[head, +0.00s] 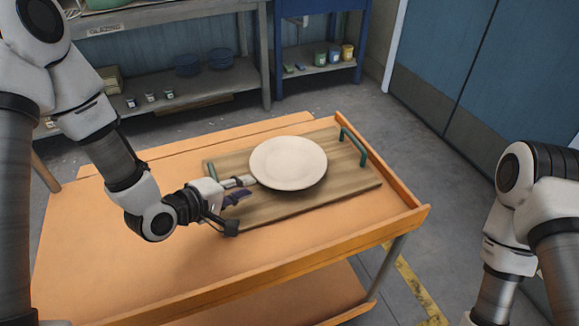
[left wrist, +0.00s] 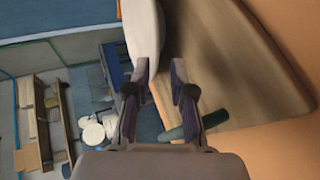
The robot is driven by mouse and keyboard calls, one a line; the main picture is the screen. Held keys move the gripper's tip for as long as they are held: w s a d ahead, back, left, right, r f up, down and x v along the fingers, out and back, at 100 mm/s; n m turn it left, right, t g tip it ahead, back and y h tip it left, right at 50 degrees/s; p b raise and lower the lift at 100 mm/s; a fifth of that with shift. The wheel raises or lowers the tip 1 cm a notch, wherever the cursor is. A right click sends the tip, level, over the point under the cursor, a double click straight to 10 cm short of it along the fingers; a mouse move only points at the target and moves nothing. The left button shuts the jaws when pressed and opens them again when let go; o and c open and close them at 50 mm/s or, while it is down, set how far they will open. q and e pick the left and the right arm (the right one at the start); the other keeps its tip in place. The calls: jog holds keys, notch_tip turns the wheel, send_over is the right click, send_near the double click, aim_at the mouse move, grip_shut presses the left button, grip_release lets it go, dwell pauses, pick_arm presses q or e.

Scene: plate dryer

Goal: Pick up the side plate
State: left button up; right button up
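The side plate (head: 288,160), round and cream white, is over the wooden board with its face up. In the left wrist view the plate (left wrist: 143,25) shows nearly edge-on at the top. My left gripper (head: 247,190) is at the plate's near left rim. In the left wrist view its fingertips (left wrist: 160,68) are apart, and the rim lies between or just beyond them, closer to the left finger. I cannot tell whether a finger touches it. My right gripper is outside the head view; only my right arm shows.
The wooden board (head: 350,185) has green handles (head: 355,146) and lies on the orange cart (head: 120,245), which has a raised edge. The cart's left part is clear. A shelf (head: 200,88) with bowls and a blue rack (head: 322,60) with small pots stand behind.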

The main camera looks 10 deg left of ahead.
aim_at(263, 183)
pick_arm(q)
jog(key=shift+w+d+f, duration=0.25)
jog(key=shift+w+d, duration=0.35)
jog(key=shift+d, duration=0.05)
jog(key=x, duration=0.4)
jog(key=shift+w+d, duration=0.15)
jog(key=shift+d, duration=0.15)
jog(key=shift+a, duration=0.1)
grip_shut()
